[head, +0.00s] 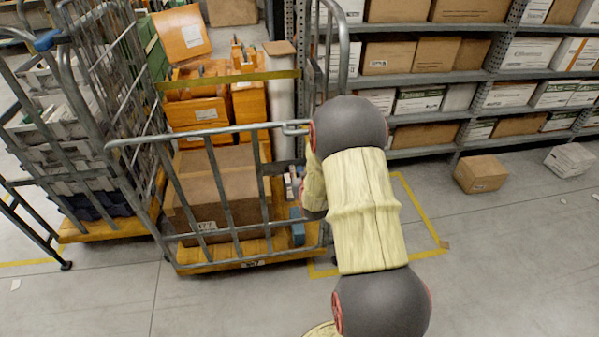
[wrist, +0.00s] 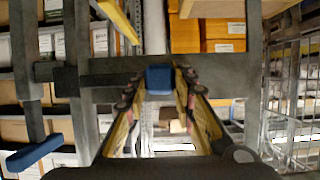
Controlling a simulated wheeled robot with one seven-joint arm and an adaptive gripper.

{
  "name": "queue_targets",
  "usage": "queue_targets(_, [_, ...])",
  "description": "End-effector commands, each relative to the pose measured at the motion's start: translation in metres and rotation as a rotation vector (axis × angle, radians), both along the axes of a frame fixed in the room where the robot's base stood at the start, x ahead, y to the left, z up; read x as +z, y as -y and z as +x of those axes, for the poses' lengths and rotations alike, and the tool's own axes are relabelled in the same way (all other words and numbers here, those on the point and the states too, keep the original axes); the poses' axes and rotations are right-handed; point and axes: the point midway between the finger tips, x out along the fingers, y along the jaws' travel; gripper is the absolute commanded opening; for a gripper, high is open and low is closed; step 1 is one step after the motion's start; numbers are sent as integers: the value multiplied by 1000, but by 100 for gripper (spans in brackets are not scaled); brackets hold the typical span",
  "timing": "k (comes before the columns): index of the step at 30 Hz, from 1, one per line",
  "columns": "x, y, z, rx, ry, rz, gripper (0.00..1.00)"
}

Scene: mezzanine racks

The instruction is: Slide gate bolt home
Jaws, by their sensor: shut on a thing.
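My gripper (wrist: 160,86) shows in the wrist view with its two fingers closed in on a small blue knob (wrist: 160,76). The knob is at the end of a grey horizontal bar (wrist: 112,80), which looks like the gate bolt. The bar crosses a grey upright at the left. In the head view, the grey tubular gate (head: 205,135) spans the front of a roll cage. My arm covers the gate's right end, so the knob and most of my gripper are hidden there. I cannot tell how far the bolt reaches into its catch.
A second blue handle (wrist: 36,151) hangs at lower left in the wrist view. Another loaded cage stands at left. Shelving fills the back right. A loose carton (head: 481,174) lies on the open floor.

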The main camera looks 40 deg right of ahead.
Motion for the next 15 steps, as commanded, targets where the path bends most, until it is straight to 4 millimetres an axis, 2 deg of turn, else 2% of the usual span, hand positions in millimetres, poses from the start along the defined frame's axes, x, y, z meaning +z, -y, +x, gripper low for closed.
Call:
queue_targets(8, [0,0,0,0,0,0,0])
queue_targets(15, [0,0,0,0,0,0,0])
